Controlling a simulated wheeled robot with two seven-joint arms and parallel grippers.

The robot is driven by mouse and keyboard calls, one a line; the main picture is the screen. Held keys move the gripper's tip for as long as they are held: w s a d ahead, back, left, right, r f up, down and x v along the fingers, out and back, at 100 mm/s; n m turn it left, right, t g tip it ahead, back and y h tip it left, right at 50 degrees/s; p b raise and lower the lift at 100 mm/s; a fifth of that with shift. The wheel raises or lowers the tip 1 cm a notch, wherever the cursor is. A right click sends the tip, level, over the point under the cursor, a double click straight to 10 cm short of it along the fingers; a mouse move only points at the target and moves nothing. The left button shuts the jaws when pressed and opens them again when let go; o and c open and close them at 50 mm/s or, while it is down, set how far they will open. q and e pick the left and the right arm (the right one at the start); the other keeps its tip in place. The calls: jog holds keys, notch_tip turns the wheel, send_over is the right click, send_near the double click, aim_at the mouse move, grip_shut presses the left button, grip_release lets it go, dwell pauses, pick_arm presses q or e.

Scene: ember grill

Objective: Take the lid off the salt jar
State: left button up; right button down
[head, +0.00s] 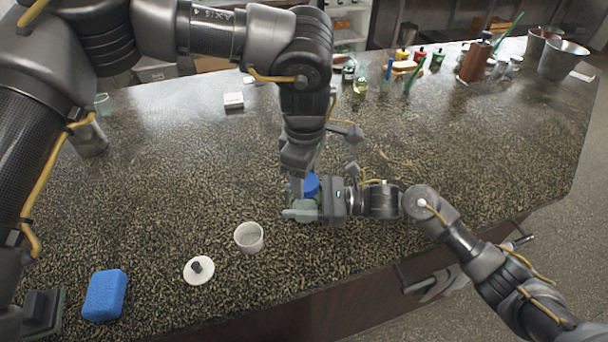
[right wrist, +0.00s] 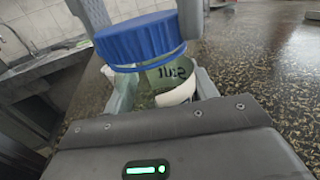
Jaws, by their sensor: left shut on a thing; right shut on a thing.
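The salt jar is a clear glass jar (right wrist: 125,92) with a dark-lettered white label and a blue lid (right wrist: 140,40). In the head view the lid (head: 312,184) shows between my two grippers, and the jar is mostly hidden by them. My left gripper (head: 299,182) comes down from above, shut on the blue lid, with a finger on each side of it in the right wrist view. My right gripper (head: 303,213) reaches in from the right and is shut around the jar body. The lid sits over the jar's mouth, slightly tilted in the wrist view; I cannot tell whether they touch.
A white cup (head: 249,238), a white lid with a dark knob (head: 199,270) and a blue sponge (head: 104,295) lie front left on the speckled counter (head: 200,165). A small white box (head: 233,100) is farther back. Bottles and metal buckets (head: 561,60) stand at the back right.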

pick_arm(q)
jog(key=n, duration=0.5)
jog(key=shift+n, duration=0.3)
jog(key=n, duration=0.2)
jog(key=shift+n, duration=0.4)
jog(key=n, duration=1.9)
jog(key=shift+n, duration=0.3)
jog(key=n, duration=0.9)
jog(key=shift+r+n, duration=0.1)
jog(key=shift+n, duration=0.2)
